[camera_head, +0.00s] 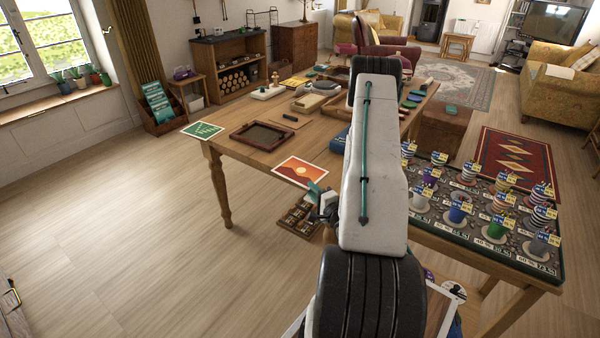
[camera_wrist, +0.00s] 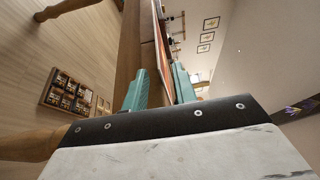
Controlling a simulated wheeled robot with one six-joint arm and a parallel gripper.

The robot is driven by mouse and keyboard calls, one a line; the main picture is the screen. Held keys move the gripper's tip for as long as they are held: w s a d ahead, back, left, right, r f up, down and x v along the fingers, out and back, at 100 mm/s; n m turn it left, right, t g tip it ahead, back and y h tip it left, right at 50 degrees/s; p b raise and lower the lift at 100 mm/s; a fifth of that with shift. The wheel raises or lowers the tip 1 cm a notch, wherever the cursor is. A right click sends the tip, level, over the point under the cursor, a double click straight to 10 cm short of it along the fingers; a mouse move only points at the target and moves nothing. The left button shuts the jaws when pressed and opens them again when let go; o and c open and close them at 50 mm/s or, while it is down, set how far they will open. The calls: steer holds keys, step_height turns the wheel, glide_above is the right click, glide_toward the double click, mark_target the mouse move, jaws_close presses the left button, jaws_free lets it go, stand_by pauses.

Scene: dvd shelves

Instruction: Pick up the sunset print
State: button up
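The sunset print (camera_head: 298,170), an orange card with a white border, lies flat at the front edge of the wooden table (camera_head: 225,161). In the wrist view the print (camera_wrist: 161,45) shows nearly edge-on, as a thin strip. My gripper (camera_head: 316,190) is at the print's near right corner, by the table edge. In the wrist view my gripper (camera_wrist: 161,77) has its two teal fingers apart, one on either side of the line of the print's edge. I cannot tell whether either finger touches it. The arm hides part of the table behind.
A green print (camera_head: 202,130) and a dark wooden tray (camera_head: 264,135) lie on the table. A compartmented box (camera_head: 298,218) stands on the floor below my gripper. A board of striped and coloured cups (camera_head: 484,213) lies at right. The floor at left is clear.

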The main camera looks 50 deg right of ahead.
steer(key=shift+x, duration=0.8)
jaws_close()
steer(key=shift+r, duration=0.1)
